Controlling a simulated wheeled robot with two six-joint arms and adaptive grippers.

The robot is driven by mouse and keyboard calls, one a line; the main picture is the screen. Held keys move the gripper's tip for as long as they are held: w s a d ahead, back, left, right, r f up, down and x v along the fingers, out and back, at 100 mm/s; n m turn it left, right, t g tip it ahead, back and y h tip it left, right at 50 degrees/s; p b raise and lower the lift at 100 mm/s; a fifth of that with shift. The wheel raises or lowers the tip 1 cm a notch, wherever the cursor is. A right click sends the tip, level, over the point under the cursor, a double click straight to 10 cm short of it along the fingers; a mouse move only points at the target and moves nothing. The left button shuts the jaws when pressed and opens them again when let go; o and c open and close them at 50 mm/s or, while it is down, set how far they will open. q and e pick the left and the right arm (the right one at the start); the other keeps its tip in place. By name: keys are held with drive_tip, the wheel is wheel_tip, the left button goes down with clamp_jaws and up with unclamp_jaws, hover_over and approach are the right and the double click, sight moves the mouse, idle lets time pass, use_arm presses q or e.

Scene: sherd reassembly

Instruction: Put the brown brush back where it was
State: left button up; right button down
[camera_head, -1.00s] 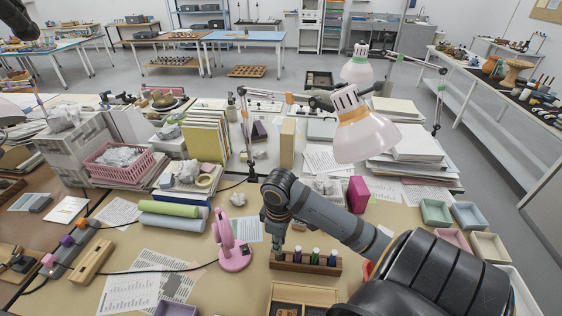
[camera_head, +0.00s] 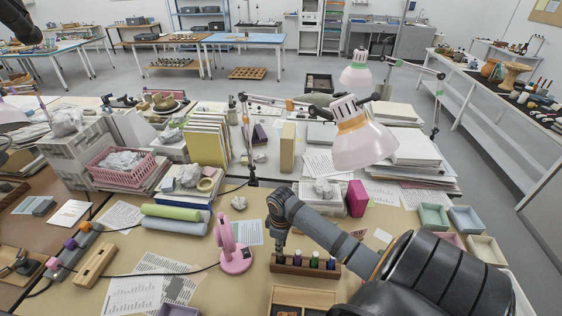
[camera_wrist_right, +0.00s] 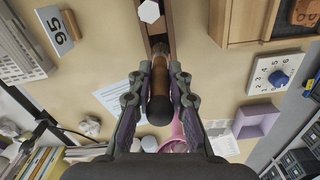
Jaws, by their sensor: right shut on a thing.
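In the head view, my right gripper (camera_head: 281,246) is at the left end of a small wooden rack (camera_head: 306,268), pointing down. In the right wrist view, my right gripper (camera_wrist_right: 160,88) is shut on the brown brush (camera_wrist_right: 159,90), with its dark rounded end towards the camera. The brush lines up with the rack (camera_wrist_right: 155,32); its lower end is hidden, so I cannot tell how far it is inside a slot. Several dark-bodied tools with coloured ends (camera_head: 315,257) stand in the rack to the right of the gripper.
A pink magnifier lamp (camera_head: 233,250) stands just left of the rack. A wooden tray (camera_head: 300,292) lies in front of it. A magenta box (camera_head: 357,198) and a clump of pale sherds stand behind. Open table lies between the lamp and the left-hand papers.

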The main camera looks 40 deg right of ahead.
drive_tip(key=shift+f, duration=0.55)
drive_tip(key=c, duration=1.3)
unclamp_jaws()
wheel_tip(320, 180, up, 13)
drive_tip(key=shift+r+b, duration=0.1)
drive_tip(key=shift+b, duration=0.5)
